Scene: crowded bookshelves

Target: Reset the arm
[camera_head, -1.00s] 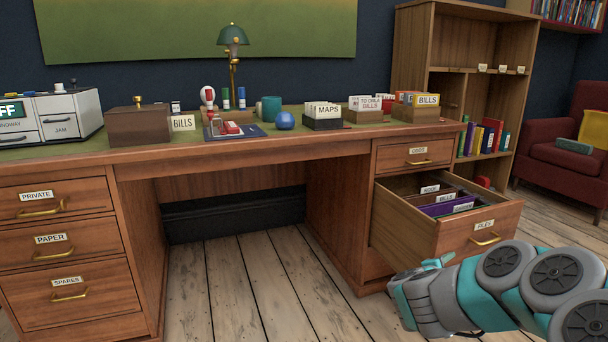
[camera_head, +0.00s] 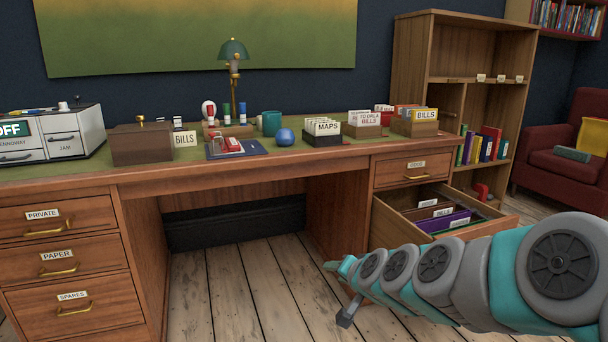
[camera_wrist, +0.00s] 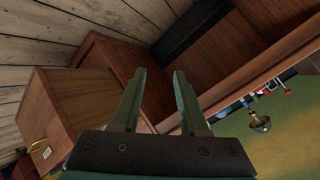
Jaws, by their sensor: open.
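My arm reaches in from the lower right in the head view. My gripper (camera_head: 338,292) is at its far end, in front of the desk (camera_head: 340,168) and over the floor, left of the open drawer. In the wrist view my gripper (camera_wrist: 158,88) shows two fingers apart with nothing between them. That view is tilted, with the desk's wood, the open drawer and the floor beyond the fingers.
The lower right drawer (camera_head: 388,226) stands open with labelled folders in it, close to my arm. The desk top holds a wooden box (camera_head: 141,143), a blue ball (camera_head: 284,137) and card trays. A bookshelf (camera_head: 413,60) and red armchair (camera_head: 547,182) stand at right. The floor (camera_head: 240,290) before the desk is clear.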

